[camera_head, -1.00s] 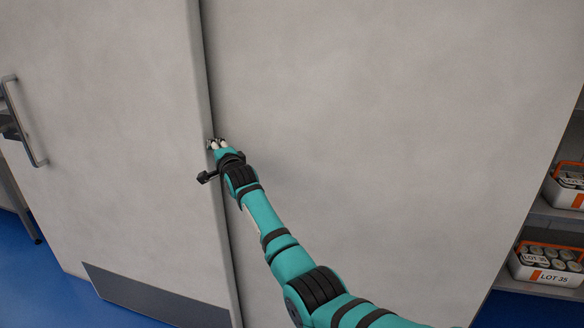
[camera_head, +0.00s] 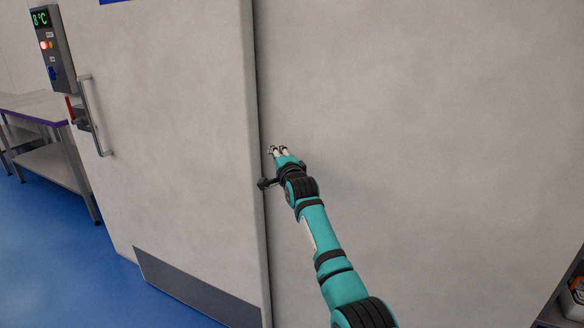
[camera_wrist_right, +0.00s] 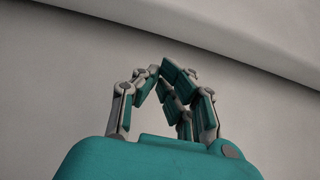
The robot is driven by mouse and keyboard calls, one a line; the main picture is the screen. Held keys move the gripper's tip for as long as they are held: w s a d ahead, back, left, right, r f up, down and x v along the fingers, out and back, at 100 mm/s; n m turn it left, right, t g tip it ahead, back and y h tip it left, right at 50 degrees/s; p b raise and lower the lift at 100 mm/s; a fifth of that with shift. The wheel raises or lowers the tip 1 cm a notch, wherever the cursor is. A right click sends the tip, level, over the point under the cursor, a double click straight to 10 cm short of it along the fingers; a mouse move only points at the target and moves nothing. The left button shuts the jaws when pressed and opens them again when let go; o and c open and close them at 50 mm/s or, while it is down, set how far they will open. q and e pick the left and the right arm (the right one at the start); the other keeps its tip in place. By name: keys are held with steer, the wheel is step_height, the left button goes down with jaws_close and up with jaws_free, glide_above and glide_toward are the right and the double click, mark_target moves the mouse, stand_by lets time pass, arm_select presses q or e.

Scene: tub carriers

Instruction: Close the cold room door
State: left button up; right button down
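The cold room door (camera_head: 175,130) is a large pale grey slab with a dark kick plate along its bottom. Its vertical bar handle (camera_head: 97,118) is near its left edge. Its right edge stands against a broad plain grey surface, with a dark narrow gap between. My right gripper (camera_head: 278,150) is just right of that edge, in front of the plain surface; I cannot tell whether it touches. In the right wrist view its fingers (camera_wrist_right: 160,73) converge at the tips, shut with nothing between them. My left gripper is not in view.
A control box (camera_head: 52,48) with a green 8°C display and a lit red lamp is at upper left. A steel table (camera_head: 45,108) stands beyond the door's left edge. Blue floor (camera_head: 60,250) is clear at lower left. A shelf (camera_head: 560,305) shows at lower right.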

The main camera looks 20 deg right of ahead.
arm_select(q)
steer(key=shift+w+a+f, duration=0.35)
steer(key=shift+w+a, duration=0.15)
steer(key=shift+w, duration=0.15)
arm_select(e)
steer(key=s+a, duration=0.1)
steer(key=s, duration=0.6)
steer(key=shift+s+a+f, duration=0.2)
steer(key=shift+a+f, duration=0.1)
steer(key=shift+f, duration=0.05)
